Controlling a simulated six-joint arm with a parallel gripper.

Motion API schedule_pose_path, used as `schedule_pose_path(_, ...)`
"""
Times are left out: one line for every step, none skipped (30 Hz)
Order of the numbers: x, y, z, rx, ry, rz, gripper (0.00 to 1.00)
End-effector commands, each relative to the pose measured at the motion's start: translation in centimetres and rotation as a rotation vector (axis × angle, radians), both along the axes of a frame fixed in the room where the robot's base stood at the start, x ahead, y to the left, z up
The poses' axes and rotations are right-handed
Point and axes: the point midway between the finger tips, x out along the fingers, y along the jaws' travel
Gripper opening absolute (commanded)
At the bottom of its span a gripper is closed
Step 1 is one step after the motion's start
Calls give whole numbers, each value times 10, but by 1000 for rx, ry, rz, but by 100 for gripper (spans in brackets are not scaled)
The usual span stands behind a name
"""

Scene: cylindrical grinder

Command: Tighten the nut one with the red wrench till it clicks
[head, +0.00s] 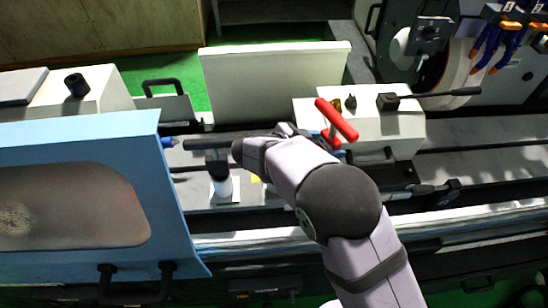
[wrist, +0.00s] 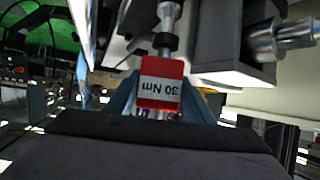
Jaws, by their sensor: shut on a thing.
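The red wrench (head: 336,118) has a red T-shaped handle and stands over the white machine block in the head view. In the head view my wrist covers most of the gripper. I cannot make out nut one in either view; the wrench's working end is not clear.
The white block (head: 405,135) carries dark knobs and a black lever (head: 440,94). A blue hinged cover (head: 85,140) with a window is at the left. A white panel (head: 275,75) stands behind. Blue-and-orange tools (head: 490,45) hang at the upper right.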

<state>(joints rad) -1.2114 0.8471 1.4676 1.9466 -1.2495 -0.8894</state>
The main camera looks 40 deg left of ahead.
Motion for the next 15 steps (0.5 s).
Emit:
schedule_pose_path(1,0,3,1,-5,27,8)
schedule_pose_path(1,0,3,1,-5,44,8)
schedule_pose_path(0,-1,3,1,-4,66,8)
schedule_pose_path(0,-1,3,1,-3,84,8)
schedule_pose_path(0,-1,3,1,-2,100,8)
schedule_pose_path(1,-1,3,2,-5,125,8)
schedule_pose_path(1,-1,3,1,-5,143,8)
schedule_pose_path(0,-1,3,0,-4,162,8)
schedule_pose_path(0,-1,3,1,-3,186,8)
schedule_pose_path(0,-2,2,1,-2,204,8)
schedule_pose_path(1,-2,2,0,-4,225,8)
schedule_pose_path(1,-2,2,0,-5,250,8)
schedule_pose_path(1,-2,2,2,-4,271,8)
schedule_pose_path(0,-3,2,2,-3,290,8)
schedule_pose_path(1,-3,1,1,-3,318,8)
